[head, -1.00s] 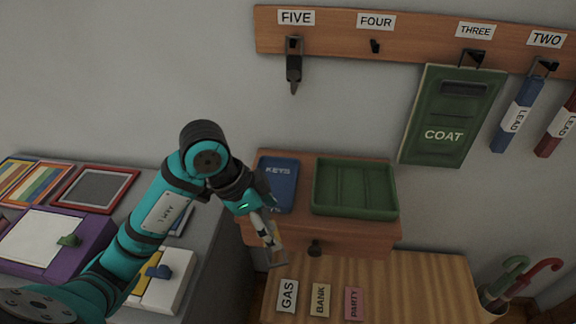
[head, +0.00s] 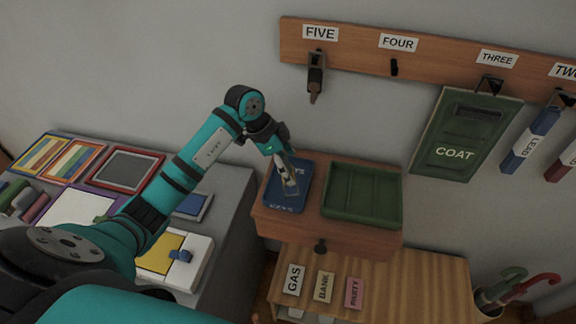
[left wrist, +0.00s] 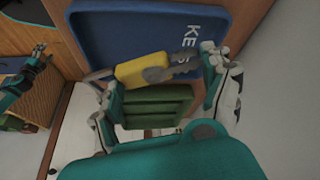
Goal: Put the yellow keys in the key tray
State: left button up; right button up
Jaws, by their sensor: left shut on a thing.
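The key tray (head: 273,192) is blue, marked KEYS, and sits on the left of the small wooden cabinet. It fills the top of the left wrist view (left wrist: 115,38). My left gripper (head: 290,188) is over this tray in the head view. The yellow keys (left wrist: 142,70), a yellow tag with grey metal parts, are between its fingertips (left wrist: 160,80), and it is shut on them. They show in front of the tray; I cannot tell whether they touch it. A teal jaw-like part, seemingly my right gripper (left wrist: 35,65), shows small at the left wrist view's left edge.
A green compartment tray (head: 362,195) stands close to the right of the blue tray. Above hang a green COAT board (head: 452,150) and other items on a hook rail (head: 360,48). A lower shelf holds GAS, BANK and PARTY labels. A grey desk (head: 225,215) stands left.

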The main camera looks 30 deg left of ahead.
pick_arm(q)
jog(key=shift+w+a, duration=0.15)
jog(key=shift+w, duration=0.45)
jog(key=shift+w+f, duration=0.1)
jog(key=shift+w, duration=0.05)
jog(key=shift+f, duration=0.25)
notch_tip(320, 180, down, 3)
jog(key=shift+r+p, duration=0.1)
jog(key=shift+p, duration=0.5)
pick_arm(e)
jog(key=shift+s+d+r, duration=0.3)
jog(key=shift+s+d, duration=0.05)
jog(key=shift+s, duration=0.25)
jog(key=shift+s+d+r, duration=0.3)
jog(key=shift+s, duration=0.25)
jog(key=shift+w, duration=0.15)
pick_arm(q)
jog(key=shift+f, duration=0.25)
jog(key=o, duration=0.9)
jog(key=shift+o, duration=0.7)
pick_arm(e)
jog(key=shift+w+a, duration=0.2)
jog(key=shift+w, duration=0.05)
